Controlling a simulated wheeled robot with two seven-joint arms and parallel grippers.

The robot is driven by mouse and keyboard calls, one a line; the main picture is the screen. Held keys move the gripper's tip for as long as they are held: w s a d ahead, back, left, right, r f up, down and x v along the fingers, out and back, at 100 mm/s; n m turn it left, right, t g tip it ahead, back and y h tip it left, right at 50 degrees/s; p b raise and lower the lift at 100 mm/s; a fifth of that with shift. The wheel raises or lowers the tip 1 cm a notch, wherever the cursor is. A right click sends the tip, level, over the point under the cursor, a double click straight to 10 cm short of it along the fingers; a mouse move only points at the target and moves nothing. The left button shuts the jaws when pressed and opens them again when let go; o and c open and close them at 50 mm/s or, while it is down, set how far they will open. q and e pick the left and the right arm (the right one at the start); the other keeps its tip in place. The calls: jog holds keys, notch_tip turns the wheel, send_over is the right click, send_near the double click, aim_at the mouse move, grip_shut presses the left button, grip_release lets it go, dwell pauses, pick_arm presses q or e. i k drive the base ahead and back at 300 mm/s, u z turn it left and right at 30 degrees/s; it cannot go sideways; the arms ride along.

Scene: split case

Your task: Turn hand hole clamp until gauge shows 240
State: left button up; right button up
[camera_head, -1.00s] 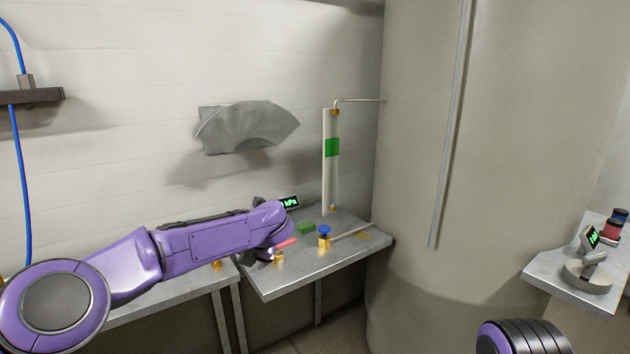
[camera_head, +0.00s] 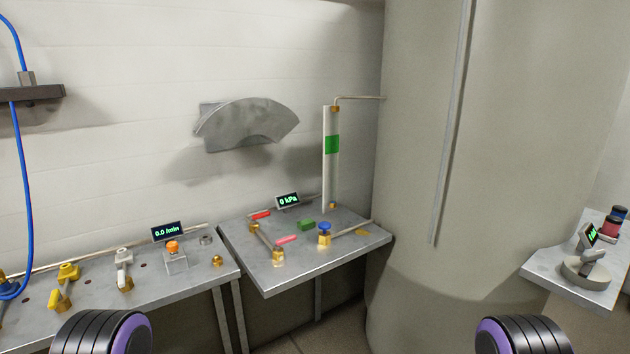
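The hand hole clamp appears to be the grey round fitting with a raised handle (camera_head: 587,273) on the right-hand metal table. A small tilted gauge display (camera_head: 590,234) with green characters stands just behind it; its reading is too small and angled to make out. Neither gripper shows in the head view. Only rounded black and purple parts of my arms show at the bottom edge, one at left and one at right, both well away from the clamp.
A large grey tank (camera_head: 440,130) stands between the right table (camera_head: 545,272) and the middle table (camera_head: 345,253). The middle table bears valves and a display (camera_head: 287,200) reading 0 kPa. A left table holds valves and a display (camera_head: 167,232) reading 0.0 l/min.

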aim_at(589, 257)
jog(key=z, duration=2.1)
jog(key=i, duration=0.9)
jog(key=u, duration=0.1)
